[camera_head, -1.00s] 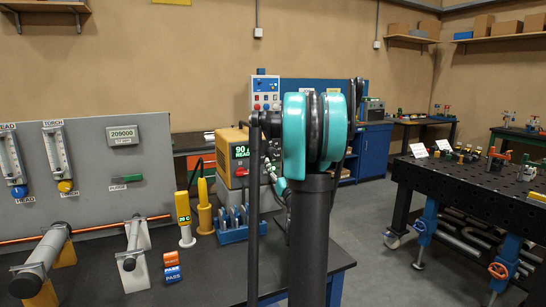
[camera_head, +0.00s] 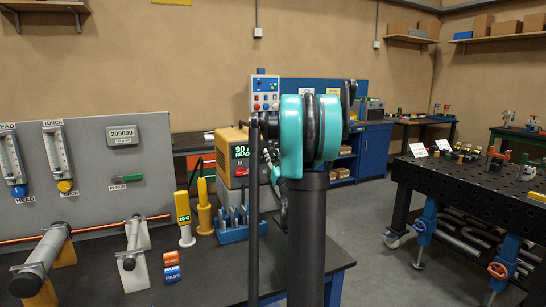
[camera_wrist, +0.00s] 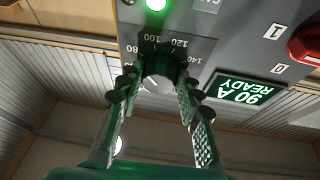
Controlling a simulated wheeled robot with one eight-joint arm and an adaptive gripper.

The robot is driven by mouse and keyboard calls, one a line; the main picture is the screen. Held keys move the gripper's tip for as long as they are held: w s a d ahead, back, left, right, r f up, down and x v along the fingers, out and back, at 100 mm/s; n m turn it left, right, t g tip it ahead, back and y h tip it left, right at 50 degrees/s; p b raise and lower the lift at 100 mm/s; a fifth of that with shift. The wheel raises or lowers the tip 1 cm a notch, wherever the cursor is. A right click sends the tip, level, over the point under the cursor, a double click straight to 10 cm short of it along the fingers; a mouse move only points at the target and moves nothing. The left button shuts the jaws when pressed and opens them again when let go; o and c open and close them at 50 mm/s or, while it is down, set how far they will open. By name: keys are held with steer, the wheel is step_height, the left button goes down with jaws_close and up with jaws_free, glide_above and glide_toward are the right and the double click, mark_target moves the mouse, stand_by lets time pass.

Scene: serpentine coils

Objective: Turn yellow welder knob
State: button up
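My gripper (camera_wrist: 158,88) is open, one finger on each side of the knob, close to the panel. I cannot tell whether the fingers touch it. The head view hides the knob and gripper behind my arm.
A red switch (camera_wrist: 307,45) marked 1 and 0 and a lit green lamp (camera_wrist: 156,4) sit on the welder panel near the knob. A blue rack (camera_head: 232,233) and a yellow meter (camera_head: 184,212) stand by the welder. A grey gauge panel is at the left.

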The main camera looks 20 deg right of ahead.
steer(key=c, duration=0.4)
steer(key=shift+n, duration=0.3)
steer(key=shift+d+r+n+g+y, duration=0.15)
steer(key=shift+n+g+y, duration=0.4)
steer(key=shift+n+y, duration=1.75)
steer(key=shift+d+f+n+g+y, duration=0.1)
steer(key=shift+n+g+y, duration=0.45)
steer(key=shift+n, duration=3.35)
steer(key=shift+d+r+n+g+y, duration=0.15)
steer(key=shift+n+g+y, duration=0.35)
steer(key=shift+n+y, duration=1.8)
steer(key=shift+n+h, duration=0.75)
steer(key=shift+n, duration=0.25)
